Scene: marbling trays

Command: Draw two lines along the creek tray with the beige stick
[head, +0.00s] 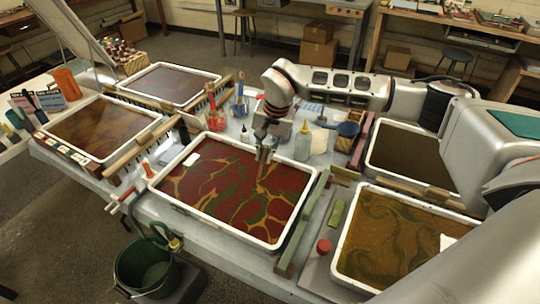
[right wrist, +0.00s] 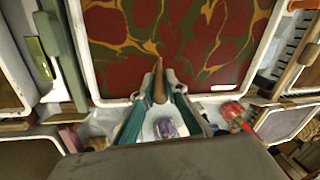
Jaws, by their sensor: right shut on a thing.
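My right gripper (head: 266,150) is shut on the beige stick (head: 261,174) above the far part of the red tray (head: 179,204). The tray's white rim frames dark red liquid with green patches and yellow-orange veins. In the right wrist view, the stick (right wrist: 158,84) sticks out between the fingertips of the right gripper (right wrist: 160,88) and points over the tray's liquid, just past the rim (right wrist: 110,101). I cannot tell whether its tip touches the surface. No label shows which tray is the creek tray. My left gripper is not in view.
An ochre tray (head: 345,262) and a dark olive tray (head: 371,160) stand to the right, and two brown trays (head: 103,160) (head: 122,92) to the left. Bottles (head: 303,142) and brush cups (head: 216,119) stand behind the red tray. A green bucket (head: 128,270) stands in front.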

